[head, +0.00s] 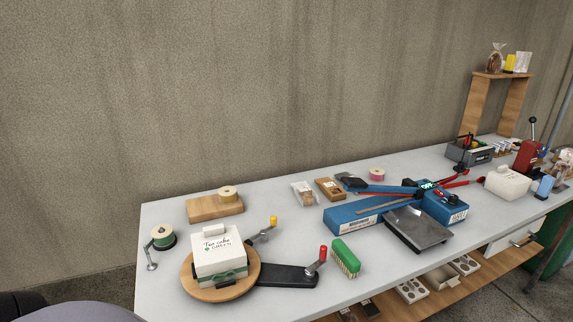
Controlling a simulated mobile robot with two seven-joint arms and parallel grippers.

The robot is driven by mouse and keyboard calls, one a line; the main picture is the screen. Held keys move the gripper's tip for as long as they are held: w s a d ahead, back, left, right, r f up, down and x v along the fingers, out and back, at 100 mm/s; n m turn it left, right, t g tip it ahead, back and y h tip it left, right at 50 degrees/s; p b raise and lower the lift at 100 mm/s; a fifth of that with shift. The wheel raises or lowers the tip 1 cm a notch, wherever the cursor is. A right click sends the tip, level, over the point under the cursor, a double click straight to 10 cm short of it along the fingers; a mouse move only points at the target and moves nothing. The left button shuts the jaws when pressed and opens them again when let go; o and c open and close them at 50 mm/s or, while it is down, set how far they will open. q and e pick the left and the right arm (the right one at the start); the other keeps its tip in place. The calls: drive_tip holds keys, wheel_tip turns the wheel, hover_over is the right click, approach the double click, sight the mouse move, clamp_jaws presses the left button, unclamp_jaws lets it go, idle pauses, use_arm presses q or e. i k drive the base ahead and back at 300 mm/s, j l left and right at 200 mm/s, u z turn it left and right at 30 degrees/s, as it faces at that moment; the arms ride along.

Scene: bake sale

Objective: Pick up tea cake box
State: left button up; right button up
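The tea cake box (218,262) is a white box with a label on its top reading "Tea cake" and a green word under it. A green band runs around its lower part, and a small white piece sits at its top back edge. It stands on a round wooden turntable (247,275) at the left front of the white table. Neither of my grippers is in view, and nothing is touching the box.
A black base with red and yellow crank handles (290,275) extends right of the turntable. A green-topped brush (345,258) stands close by. A wooden block with a ribbon spool (215,207) is behind the box. A green spool (163,238) is left. Scale (418,230) is right.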

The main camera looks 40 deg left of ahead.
sight(220, 253)
drive_tip(key=u, duration=1.75)
